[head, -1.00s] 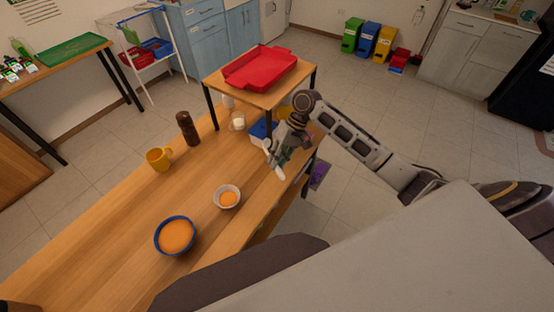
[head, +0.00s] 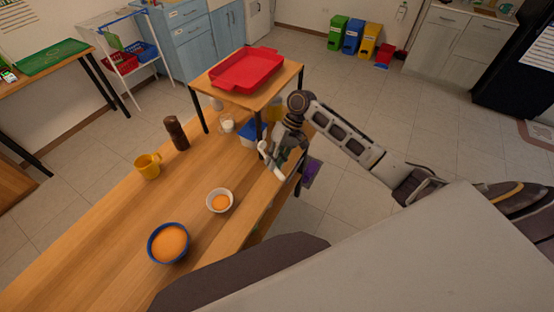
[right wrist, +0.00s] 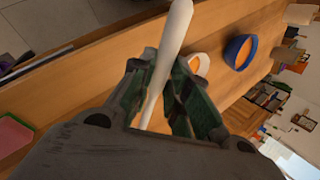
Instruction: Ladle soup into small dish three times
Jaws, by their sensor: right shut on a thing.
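A blue bowl (head: 151,246) of orange soup stands on the wooden table, near its front. A small white dish (head: 212,193) with some orange soup in it stands to the right of and behind the bowl. My right gripper (head: 279,162) is shut on a white ladle (head: 265,150), above the table's right edge and apart from both vessels. In the right wrist view the ladle (right wrist: 173,40) runs up between the green-padded fingers. The small dish (right wrist: 206,64) is partly hidden behind the fingers, and the blue bowl (right wrist: 229,50) lies beyond. My left gripper is not in view.
A yellow mug (head: 147,166) and a dark brown grinder (head: 176,133) stand at the table's left side. A raised shelf with a red tray (head: 246,70) is at the far end, with a small jar (head: 226,123) and a blue container beneath. The table around the dish is clear.

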